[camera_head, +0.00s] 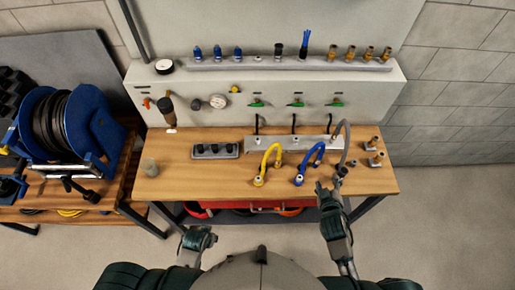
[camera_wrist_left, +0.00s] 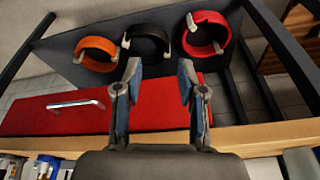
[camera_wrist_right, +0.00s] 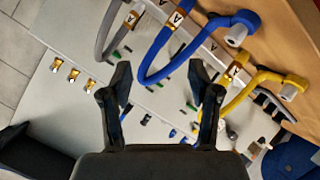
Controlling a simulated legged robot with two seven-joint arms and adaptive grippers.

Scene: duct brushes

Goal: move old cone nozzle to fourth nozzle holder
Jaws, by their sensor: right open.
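A nozzle rail (camera_head: 290,64) runs along the top of the back panel. Blue nozzles (camera_head: 217,52) stand at its left, then a small pale piece (camera_head: 257,58), a black nozzle (camera_head: 278,50), a blue brush (camera_head: 304,45) and several brass nozzles (camera_head: 350,52). I cannot tell which piece is the old cone nozzle; the fourth position from the left shows only the small pale piece. My right gripper (camera_head: 328,186) is open and empty beside the grey hose's end (camera_head: 342,170). My left gripper (camera_head: 200,236) is open and empty in front of the bench, facing a red drawer (camera_wrist_left: 150,105).
A yellow hose (camera_head: 268,160) and a blue hose (camera_head: 312,160) arch over the wooden bench (camera_head: 220,175). Metal fittings (camera_head: 375,158) lie at its right end. A hose reel (camera_head: 65,125) stands farther left.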

